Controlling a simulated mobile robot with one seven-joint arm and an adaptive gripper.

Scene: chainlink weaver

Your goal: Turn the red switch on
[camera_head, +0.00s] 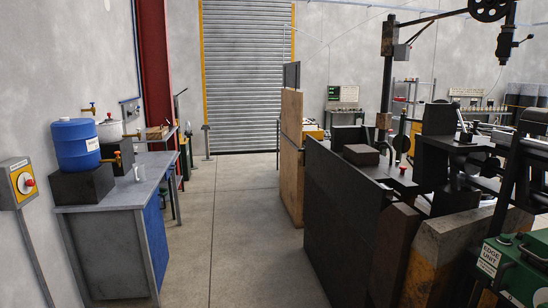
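A red switch knob (28,183) sits on a yellow plate on a grey box (12,184). The box is fixed to the wall at the far left of the head view, with a conduit running down from it. The knob is too small to tell which way it is turned. A second red part, a small red button (402,168), stands on the dark machine at the right. My gripper does not show in this view.
A grey-topped bench (120,192) stands right of the switch box, carrying a blue barrel (76,145) on a dark block. The concrete floor aisle (235,215) is clear up to the shutter. Dark panels (345,225) and machinery bound it on the right.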

